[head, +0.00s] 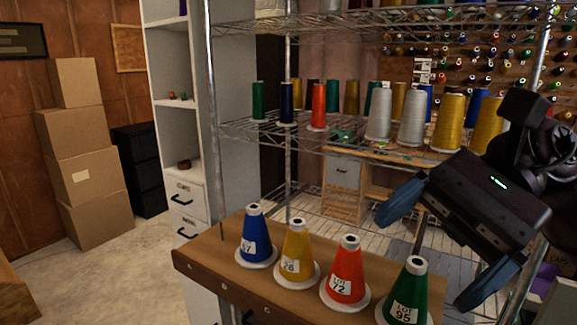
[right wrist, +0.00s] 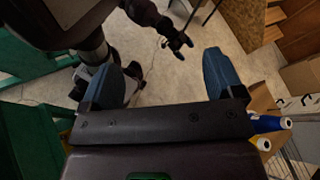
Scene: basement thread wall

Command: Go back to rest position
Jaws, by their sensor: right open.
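My right gripper (head: 425,256) is at the right of the head view, with its two blue fingers spread apart and nothing between them. It is above and to the right of the small wooden table with cones. In the right wrist view the same gripper (right wrist: 168,72) shows its blue fingers wide apart over the bare floor. No left gripper shows in the head view. A dark arm-like part (right wrist: 178,42) shows in the right wrist view, but I cannot make out what it is.
Blue (head: 257,238), yellow (head: 297,255), red (head: 345,275) and green (head: 407,295) thread cones stand on the wooden table (head: 215,250). A wire shelf (head: 240,131) with more cones stands behind. Cardboard boxes (head: 85,160) are stacked at left. The floor at left is open.

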